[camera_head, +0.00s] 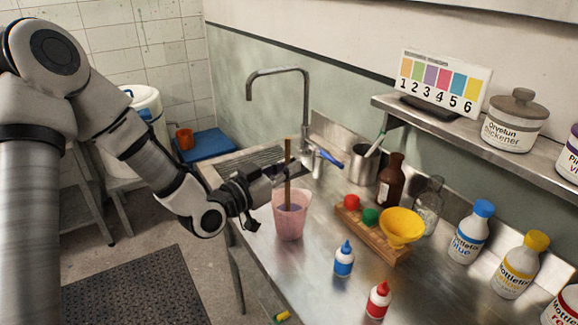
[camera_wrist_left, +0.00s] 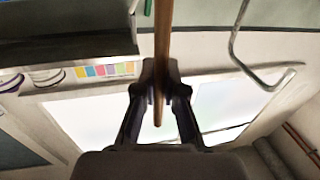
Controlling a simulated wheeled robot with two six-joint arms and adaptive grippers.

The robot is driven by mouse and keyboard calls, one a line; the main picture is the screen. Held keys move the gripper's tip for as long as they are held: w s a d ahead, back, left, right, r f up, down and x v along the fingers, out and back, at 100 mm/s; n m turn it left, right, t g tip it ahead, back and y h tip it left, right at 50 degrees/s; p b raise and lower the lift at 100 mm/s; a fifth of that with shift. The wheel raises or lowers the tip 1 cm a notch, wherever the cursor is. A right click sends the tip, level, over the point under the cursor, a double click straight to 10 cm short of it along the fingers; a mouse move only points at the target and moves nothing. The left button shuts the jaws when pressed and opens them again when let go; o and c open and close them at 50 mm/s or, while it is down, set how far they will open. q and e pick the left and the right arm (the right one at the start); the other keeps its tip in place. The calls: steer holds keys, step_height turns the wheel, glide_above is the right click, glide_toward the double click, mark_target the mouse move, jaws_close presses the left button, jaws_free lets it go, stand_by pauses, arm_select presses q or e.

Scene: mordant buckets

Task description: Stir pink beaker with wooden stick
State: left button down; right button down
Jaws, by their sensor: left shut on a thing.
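The pink beaker (camera_head: 290,222) stands upright on the steel counter near its front edge in the head view. The wooden stick (camera_head: 287,165) stands nearly upright with its lower part inside the beaker. My left gripper (camera_head: 284,172) is shut on the stick above the beaker rim. The left wrist view shows the stick (camera_wrist_left: 162,50) between the two fingers of my left gripper (camera_wrist_left: 160,88). The stick's lower tip is inside the beaker and hard to make out. My right gripper is not in view.
A wooden rack (camera_head: 375,238) with a yellow funnel (camera_head: 401,227) stands right of the beaker. A blue-capped bottle (camera_head: 344,261) and a red bottle (camera_head: 378,300) stand in front. A metal pot (camera_head: 362,166), a brown bottle (camera_head: 390,182) and a tap (camera_head: 280,71) are behind.

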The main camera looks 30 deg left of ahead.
arm_select(q)
steer(key=r+p, duration=0.2)
steer(key=r, duration=0.1)
steer(key=r+p, duration=0.5)
steer(key=r, duration=0.1)
steer(key=shift+d+r, duration=0.3)
steer(key=shift+r, duration=0.1)
stand_by(0.7)
step_height(320, 180, up, 11)
steer(key=p, duration=0.8)
steer(key=shift+p, duration=0.3)
